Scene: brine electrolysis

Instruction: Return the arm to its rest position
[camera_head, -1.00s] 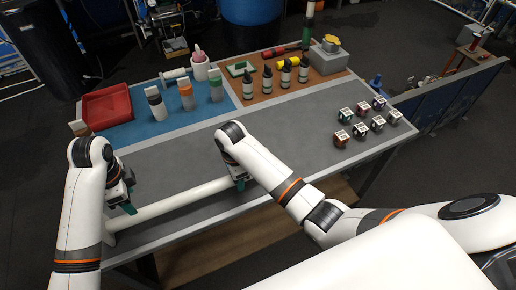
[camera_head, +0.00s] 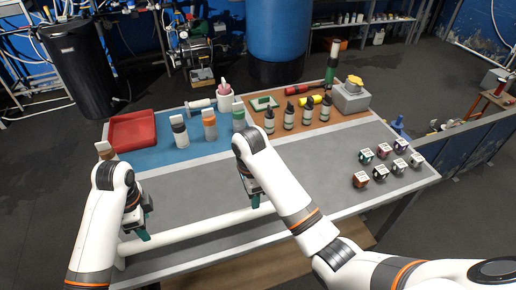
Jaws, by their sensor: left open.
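My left arm comes in from the left, bent down at the wrist. My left gripper (camera_head: 143,228) hangs over the left front of the table, open and with nothing seen in it, near the left end of a white bar. My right arm reaches in from the lower right. My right gripper (camera_head: 255,200) hangs low over the middle of the table by the bar's other end. Its fingers are small and partly hidden by the arm, so its opening cannot be told.
The grey table (camera_head: 205,185) holds a red tray (camera_head: 133,129), several bottles, a grey device (camera_head: 351,96) and several small labelled cubes at the right. The white bar (camera_head: 195,229) runs along the front. The table's middle right is mostly clear.

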